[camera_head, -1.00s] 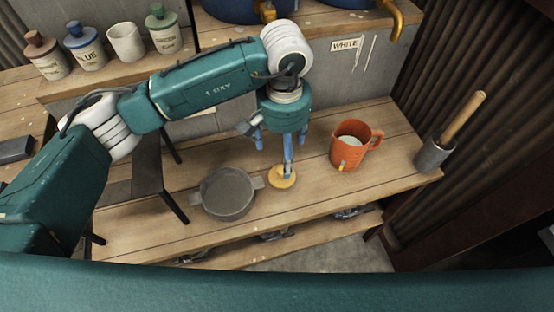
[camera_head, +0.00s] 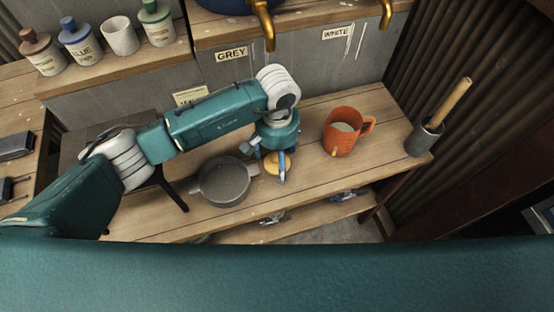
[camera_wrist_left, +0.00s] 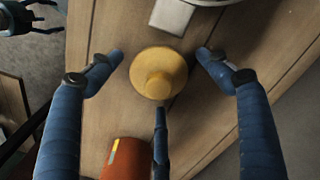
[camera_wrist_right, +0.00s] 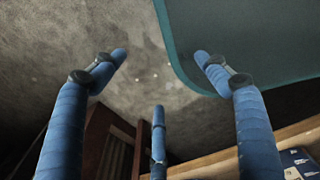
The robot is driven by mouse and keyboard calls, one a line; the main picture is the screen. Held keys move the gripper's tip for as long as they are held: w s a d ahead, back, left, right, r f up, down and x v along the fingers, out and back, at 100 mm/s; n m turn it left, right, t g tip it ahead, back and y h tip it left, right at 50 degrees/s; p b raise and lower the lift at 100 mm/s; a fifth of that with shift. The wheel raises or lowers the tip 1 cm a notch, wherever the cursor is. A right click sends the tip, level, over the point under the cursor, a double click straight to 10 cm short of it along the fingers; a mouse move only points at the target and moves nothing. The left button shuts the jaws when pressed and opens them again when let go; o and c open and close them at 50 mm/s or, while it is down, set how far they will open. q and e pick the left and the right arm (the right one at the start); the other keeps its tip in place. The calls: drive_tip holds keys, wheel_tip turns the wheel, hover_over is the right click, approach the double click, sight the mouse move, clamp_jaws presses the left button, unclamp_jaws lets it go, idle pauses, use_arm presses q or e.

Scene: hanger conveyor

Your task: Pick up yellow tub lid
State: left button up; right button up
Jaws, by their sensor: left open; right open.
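The yellow tub lid (camera_head: 271,164) lies on the wooden table beside the grey pot, partly hidden by my left gripper in the head view. In the left wrist view the lid (camera_wrist_left: 158,73) is round with a raised knob, between the spread fingers. My left gripper (camera_head: 272,163) is open, pointing down over the lid; I cannot tell whether any finger touches it. My right gripper (camera_wrist_right: 160,85) is open and empty in its wrist view, with floor behind it; it is not in the head view.
A grey two-handled pot (camera_head: 225,182) stands just left of the lid. An orange jug (camera_head: 341,140) stands to the right, and a grey holder with a wooden handle (camera_head: 424,137) is near the table's right end. Several labelled bottles stand on the back-left shelf.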

use_arm(q)
drive_tip(key=c, duration=1.1)
drive_tip(key=shift+o, duration=0.2)
